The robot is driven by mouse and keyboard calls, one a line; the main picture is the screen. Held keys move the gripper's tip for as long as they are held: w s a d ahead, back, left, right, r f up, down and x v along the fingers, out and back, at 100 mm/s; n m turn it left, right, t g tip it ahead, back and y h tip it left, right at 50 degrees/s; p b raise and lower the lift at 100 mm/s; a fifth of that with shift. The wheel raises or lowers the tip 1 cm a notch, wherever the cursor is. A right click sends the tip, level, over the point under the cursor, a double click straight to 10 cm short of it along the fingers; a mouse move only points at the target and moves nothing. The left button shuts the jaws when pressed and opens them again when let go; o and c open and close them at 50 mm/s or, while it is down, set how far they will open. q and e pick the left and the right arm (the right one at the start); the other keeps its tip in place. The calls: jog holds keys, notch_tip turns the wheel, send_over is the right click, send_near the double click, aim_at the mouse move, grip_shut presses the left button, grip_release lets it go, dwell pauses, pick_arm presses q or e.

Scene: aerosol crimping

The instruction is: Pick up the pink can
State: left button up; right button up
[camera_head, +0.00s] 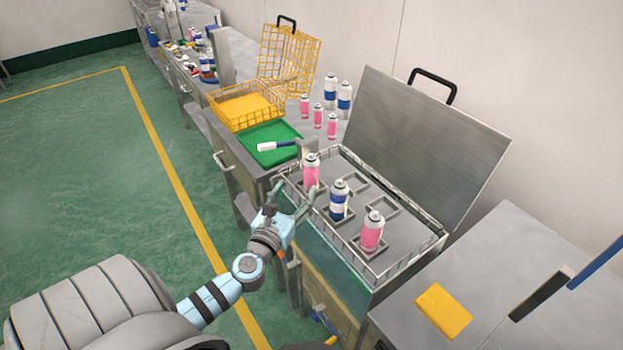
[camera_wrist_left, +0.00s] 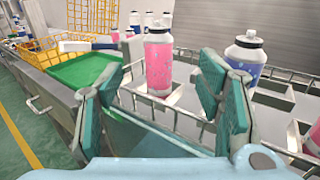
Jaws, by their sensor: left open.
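Two pink cans stand upright in the wire-railed rack (camera_head: 400,262): one at the far left end (camera_head: 311,171), one at the near right (camera_head: 372,232). A blue-and-white can (camera_head: 339,200) stands between them. Several more pink cans (camera_head: 304,107) stand on the bench behind. My left gripper (camera_head: 292,200) is open and empty at the rack's front rail, just short of the far-left pink can. In the left wrist view, that pink can (camera_wrist_left: 158,62) shows beyond and between the open fingers (camera_wrist_left: 160,105), apart from them. My right gripper is not in view.
A green tray (camera_head: 262,155) with a white-handled tool (camera_head: 278,146) and a yellow wire basket (camera_head: 236,118) lie left of the rack. A raised metal lid (camera_head: 425,140) stands behind it. A yellow block (camera_head: 443,310) lies on the near-right table.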

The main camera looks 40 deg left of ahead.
aim_at(308, 170)
pick_arm(q)
jog(key=x, duration=0.6)
jog(key=shift+w+a+f, duration=0.1)
jog(key=shift+w+f, duration=0.1)
jog(key=shift+w, duration=0.15)
jog(key=b+x, duration=0.1)
jog(key=x, duration=0.4)
jog(key=shift+w+a+f, duration=0.1)
jog(key=shift+w+a, duration=0.05)
grip_shut()
